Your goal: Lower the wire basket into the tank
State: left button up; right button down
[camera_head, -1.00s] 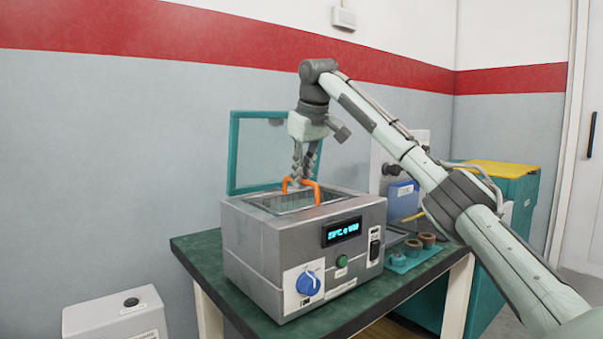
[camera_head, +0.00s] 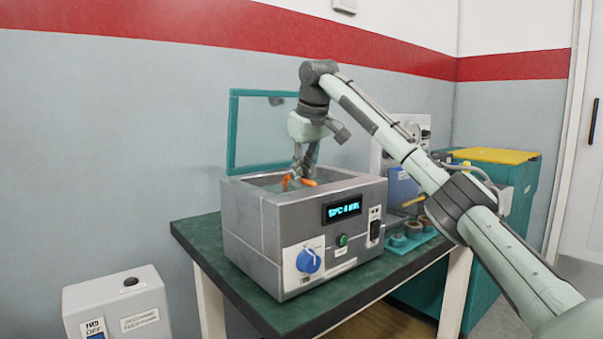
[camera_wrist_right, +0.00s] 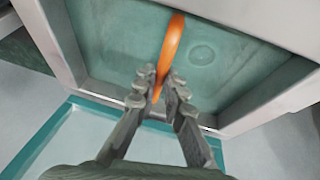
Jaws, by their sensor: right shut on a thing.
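The tank (camera_head: 250,232) is a grey metal box with an open top, a blue knob and a lit display. My right gripper (camera_head: 303,176) reaches down into its opening, shut on the orange handle (camera_head: 309,182) of the wire basket. The handle sits about level with the tank rim; the basket's wire body is hidden below it in the head view. In the right wrist view, the orange handle (camera_wrist_right: 171,45) stands between the fingertips of my right gripper (camera_wrist_right: 155,88), over the teal tank interior; no wire mesh can be made out there. My left gripper is not in view.
The teal-framed clear lid (camera_head: 233,135) stands open behind the tank. The tank rests on a dark green table (camera_head: 197,240). Several small round parts (camera_head: 412,230) lie to its right. A teal cabinet with a yellow top (camera_head: 497,155) stands behind right, and a grey box (camera_head: 118,305) is at lower left.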

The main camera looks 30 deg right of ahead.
jog(key=shift+f, duration=0.55)
dwell(0.6)
jog(key=c, duration=1.5)
grip_release()
jog(key=shift+c, duration=0.2)
notch_tip(320, 180, up, 3)
jog(key=p, duration=0.4)
jog(key=shift+r, duration=0.2)
notch_tip(320, 180, up, 2)
jog(key=shift+r+p, duration=0.15)
jog(key=shift+p, duration=0.75)
jog(key=shift+r, duration=2.65)
